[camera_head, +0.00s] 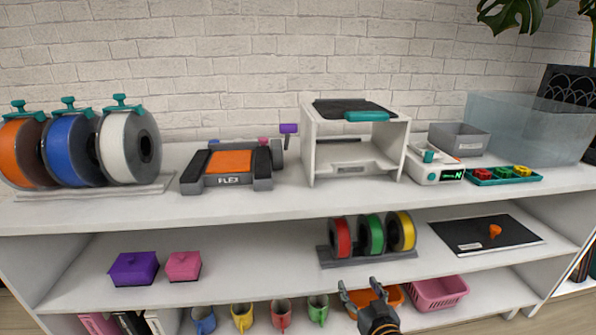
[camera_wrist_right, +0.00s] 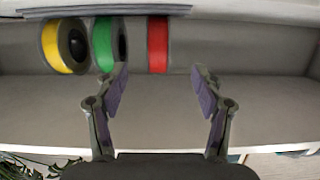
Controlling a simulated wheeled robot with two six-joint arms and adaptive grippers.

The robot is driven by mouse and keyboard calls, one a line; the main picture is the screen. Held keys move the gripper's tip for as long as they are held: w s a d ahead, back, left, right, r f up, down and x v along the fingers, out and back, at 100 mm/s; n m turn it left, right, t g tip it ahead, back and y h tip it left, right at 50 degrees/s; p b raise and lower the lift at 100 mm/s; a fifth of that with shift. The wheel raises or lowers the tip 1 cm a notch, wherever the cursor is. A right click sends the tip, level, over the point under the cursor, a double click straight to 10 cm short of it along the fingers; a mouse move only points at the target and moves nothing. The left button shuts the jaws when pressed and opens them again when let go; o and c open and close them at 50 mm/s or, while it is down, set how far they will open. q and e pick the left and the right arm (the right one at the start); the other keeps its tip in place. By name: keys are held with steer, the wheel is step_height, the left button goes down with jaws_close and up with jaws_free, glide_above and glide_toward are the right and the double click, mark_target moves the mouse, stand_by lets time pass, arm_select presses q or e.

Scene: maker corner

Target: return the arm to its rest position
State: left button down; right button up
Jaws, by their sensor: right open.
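My right gripper (camera_head: 362,297) is at the bottom of the head view, in front of the shelf unit, below the spool rack. It also shows in the right wrist view (camera_wrist_right: 160,92), with its two fingers spread wide and nothing between them. The left gripper is in neither view.
A rack (camera_head: 368,259) with red (camera_head: 341,238), green (camera_head: 372,234) and yellow (camera_head: 402,231) spools stands on the middle shelf. A black mat (camera_head: 468,237) with an orange piece (camera_head: 495,231) lies right of it. An orange bin (camera_head: 392,295) and pink basket (camera_head: 440,291) sit below, close to the gripper.

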steer(key=s+f+g, duration=1.1)
steer(key=s+f, duration=0.9)
steer(key=s, duration=0.4)
arm_select(q)
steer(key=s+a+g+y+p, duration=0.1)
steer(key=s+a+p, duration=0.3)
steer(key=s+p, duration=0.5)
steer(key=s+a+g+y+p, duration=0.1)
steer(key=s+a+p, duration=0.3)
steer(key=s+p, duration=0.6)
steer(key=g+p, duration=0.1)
steer(key=p, duration=1.3)
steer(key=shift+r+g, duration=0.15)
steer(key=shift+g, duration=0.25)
arm_select(e)
steer(key=s+d+g, duration=0.1)
steer(key=s+d, duration=0.3)
steer(key=s, duration=0.5)
steer(key=s+d+g+h, duration=0.1)
steer(key=s+d, duration=0.3)
steer(key=s, duration=0.5)
steer(key=shift+s+r+g+h, duration=0.2)
steer(key=shift+g+h, duration=0.1)
steer(key=shift+g, duration=0.4)
